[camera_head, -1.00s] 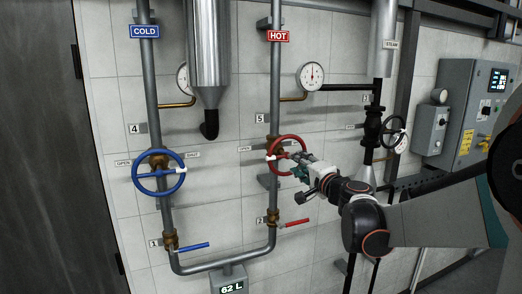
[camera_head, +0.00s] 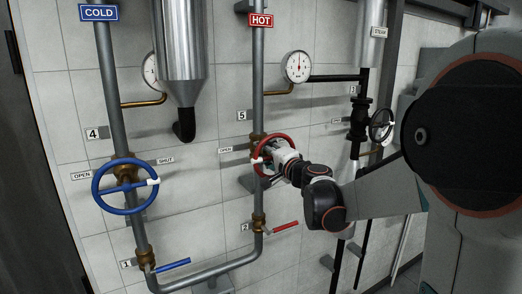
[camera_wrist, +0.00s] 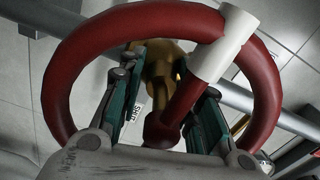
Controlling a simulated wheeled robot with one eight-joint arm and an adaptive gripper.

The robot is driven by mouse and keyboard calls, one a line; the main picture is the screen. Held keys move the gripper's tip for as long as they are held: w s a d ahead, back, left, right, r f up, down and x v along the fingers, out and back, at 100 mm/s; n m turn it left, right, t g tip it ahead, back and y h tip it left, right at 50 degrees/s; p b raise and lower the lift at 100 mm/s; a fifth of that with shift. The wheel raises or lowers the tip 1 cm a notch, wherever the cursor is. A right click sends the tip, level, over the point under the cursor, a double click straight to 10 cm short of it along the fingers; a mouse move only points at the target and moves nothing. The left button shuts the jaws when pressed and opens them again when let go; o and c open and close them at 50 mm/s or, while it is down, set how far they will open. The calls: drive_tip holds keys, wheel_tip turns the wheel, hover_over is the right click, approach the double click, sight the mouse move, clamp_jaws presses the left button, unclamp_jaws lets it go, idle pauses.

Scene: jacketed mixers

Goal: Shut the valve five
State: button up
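Valve five is the red handwheel (camera_head: 259,146) on the brass fitting of the HOT pipe, beside the number 5 plate (camera_head: 242,116). In the wrist view, the red wheel rim (camera_wrist: 62,75) arches around my gripper (camera_wrist: 178,85). The two green-padded fingers reach inside the rim and stand apart. A red spoke with a white sleeve (camera_wrist: 226,45) runs between them from hub to rim; I see no clear grip on it. An OPEN label (camera_head: 226,149) is left of the wheel; a SHUT label (camera_wrist: 136,113) shows in the wrist view.
The blue wheel (camera_head: 99,195) of valve four is on the COLD pipe to the left. A red lever (camera_head: 286,226) and a blue lever (camera_head: 173,265) sit lower. A gauge (camera_head: 297,66) is above right.

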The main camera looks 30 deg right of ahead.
drive_tip(key=shift+s, duration=0.15)
clamp_jaws()
